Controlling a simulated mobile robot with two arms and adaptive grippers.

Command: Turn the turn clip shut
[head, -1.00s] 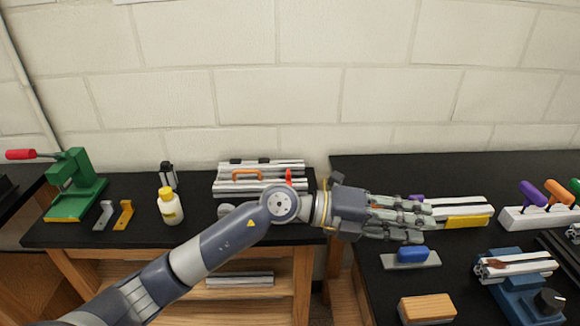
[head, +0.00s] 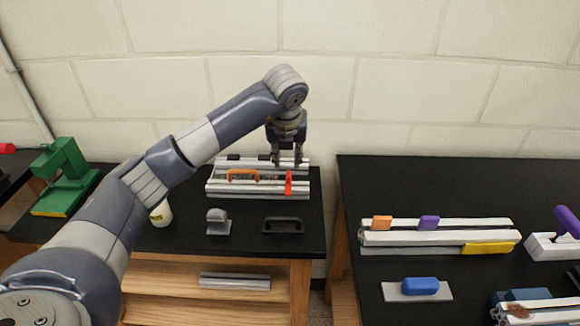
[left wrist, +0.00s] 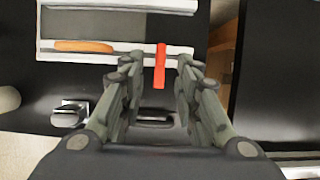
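The red turn clip (head: 289,183) is on the right part of the extrusion frame (head: 215,189) on the left bench. It points roughly front to back, across the rails. An orange handle (head: 243,174) is to its left on the frame. My left gripper (head: 287,162) points down over the frame's right back part, just behind the clip in the picture. Its fingers are apart and empty. In the left wrist view the clip (left wrist: 160,66) shows between the two fingertips (left wrist: 155,62); I cannot tell the height gap. My right gripper is not in view.
A grey block (head: 217,222) and a dark handle (head: 283,225) lie in front of the frame. A green press (head: 66,178) stands at the left. A gap separates the right bench (head: 440,180).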

